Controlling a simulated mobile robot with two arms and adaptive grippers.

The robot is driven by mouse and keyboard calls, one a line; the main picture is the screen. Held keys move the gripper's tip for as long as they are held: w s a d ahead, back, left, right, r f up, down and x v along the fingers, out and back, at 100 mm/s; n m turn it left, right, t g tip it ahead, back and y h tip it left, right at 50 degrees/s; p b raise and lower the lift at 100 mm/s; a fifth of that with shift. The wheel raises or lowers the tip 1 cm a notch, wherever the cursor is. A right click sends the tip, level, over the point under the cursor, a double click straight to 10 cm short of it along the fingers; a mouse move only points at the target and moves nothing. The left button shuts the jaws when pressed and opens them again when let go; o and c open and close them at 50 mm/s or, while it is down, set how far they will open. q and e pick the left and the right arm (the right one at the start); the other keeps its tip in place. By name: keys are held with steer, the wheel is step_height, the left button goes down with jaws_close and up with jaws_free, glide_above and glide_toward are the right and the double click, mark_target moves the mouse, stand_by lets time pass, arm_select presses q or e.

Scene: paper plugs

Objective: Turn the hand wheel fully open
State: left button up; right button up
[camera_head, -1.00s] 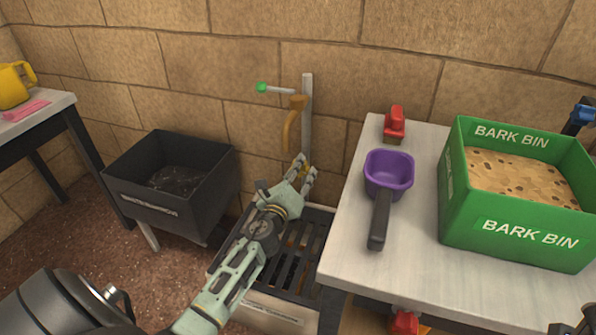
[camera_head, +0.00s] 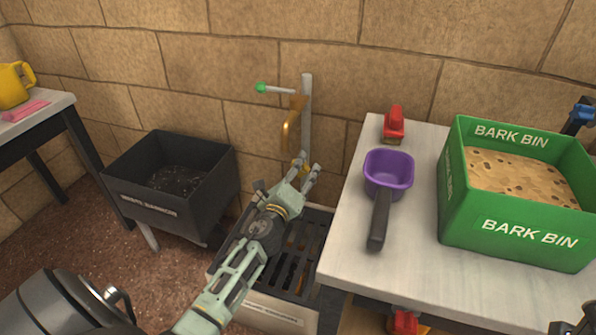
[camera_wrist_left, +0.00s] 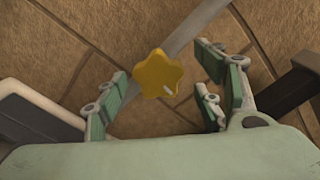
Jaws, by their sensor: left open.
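The hand wheel (camera_wrist_left: 158,74) is a yellow, star-shaped knob in the left wrist view. It sits on a grey pipe that crosses diagonally behind it. In the head view only a small yellow part of the wheel (camera_head: 299,164) shows, low on the upright tap pipe (camera_head: 307,112), partly hidden by my fingers. My left gripper (camera_head: 309,164) is open, pale green, just in front of the wheel. In the left wrist view the fingers (camera_wrist_left: 163,92) stand on either side of the wheel, with visible gaps and no clear contact.
A slatted grate (camera_head: 301,240) lies below my left arm. A dark bin (camera_head: 170,215) stands left of it. The table (camera_head: 345,235) at right holds a purple scoop (camera_head: 388,168), a red-handled item (camera_head: 394,122) and a green bark bin (camera_head: 510,240).

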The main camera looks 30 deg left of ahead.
stand_by(0.4)
arm_select(q)
steer(key=shift+v, duration=2.05)
steer(key=shift+f, duration=0.1)
steer(key=shift+v, duration=2)
steer(key=shift+s, duration=0.1)
steer(key=v, duration=1.1)
steer(key=shift+s+d, duration=0.2)
steer(key=shift+s, duration=0.2)
